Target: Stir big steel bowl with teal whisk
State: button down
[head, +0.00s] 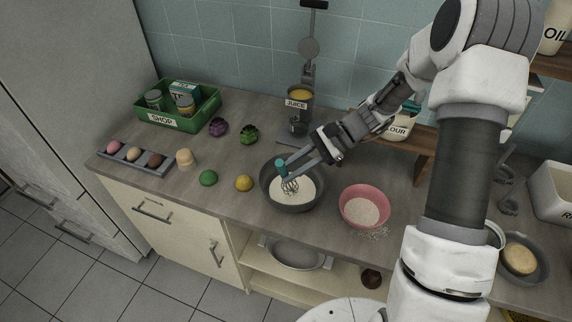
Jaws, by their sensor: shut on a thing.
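The big steel bowl (268,200) is dark grey and stands on the counter near its front edge, with a pale white mixture (303,192) inside. My gripper (284,168) reaches in from the upper right and is shut on the teal handle of the whisk (282,172). The whisk is close to upright, with its wire head (290,186) down inside the bowl, at the mixture. Whether the wires touch the bowl's bottom cannot be told.
A pink bowl (347,212) of pale grains stands just right of the steel bowl, with some grains spilled beside it. A yellow fruit (244,183) and a green fruit (208,178) lie to the left. A juice dispenser (299,112) stands behind.

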jog(key=shift+w+d, duration=0.3)
jog(key=shift+w, duration=0.45)
jog(key=shift+f, duration=0.1)
jog(key=s+a+r+p, duration=0.1)
jog(key=s+r+p, duration=0.2)
jog(key=r+p, duration=0.3)
jog(key=shift+s+a+r, duration=0.25)
jog(key=shift+r, duration=1.25)
jog(key=shift+r+p, duration=1.45)
jog(key=shift+r, duration=1.05)
